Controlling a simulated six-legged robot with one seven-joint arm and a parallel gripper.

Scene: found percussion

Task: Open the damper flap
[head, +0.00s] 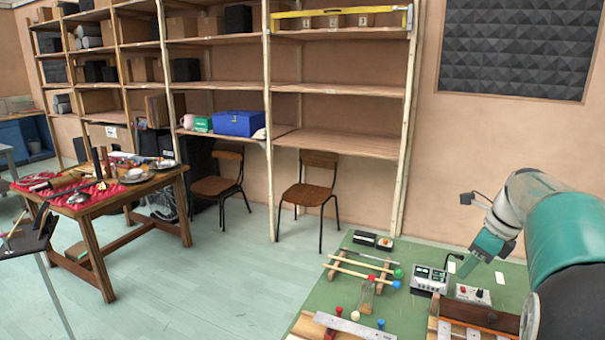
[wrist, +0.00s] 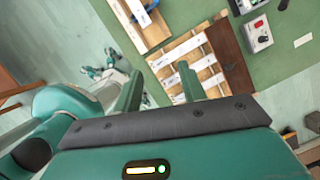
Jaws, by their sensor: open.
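The damper flap looks to be the dark brown board (head: 490,318) at the lower right of the head view, partly cut off there. In the wrist view the brown flap (wrist: 230,58) lies across one end of a wooden frame with pale metal bars (wrist: 190,52). The bar instrument also shows in the head view (head: 445,330). My gripper (wrist: 162,88) is open and empty, its two teal fingers apart. It hangs above the table, apart from the flap, which is up and to the right of the fingers in the wrist view.
On the green table (head: 415,263), a grey box with a red knob (head: 474,294) stands beside the flap. A box with displays (head: 430,280), sticks with coloured ends (head: 362,272) and another bar instrument (head: 352,325) are nearby. Bare green surface lies between them.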

